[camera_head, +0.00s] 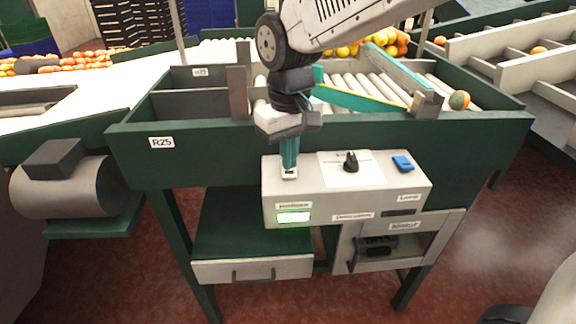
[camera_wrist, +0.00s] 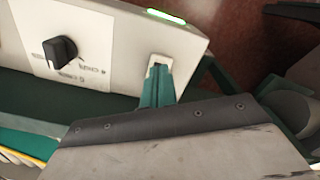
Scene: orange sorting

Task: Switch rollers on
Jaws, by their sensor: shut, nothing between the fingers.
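The lamp (camera_head: 293,217) below, under a small label, glows green. The lamp also shows in the wrist view (camera_wrist: 166,16). The rollers (camera_head: 350,92) lie behind the panel.
A black knob (camera_head: 351,162) and a blue switch (camera_head: 403,163) stand to the right on the panel. A drawer (camera_head: 252,270) and an open-fronted box (camera_head: 400,250) are below.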

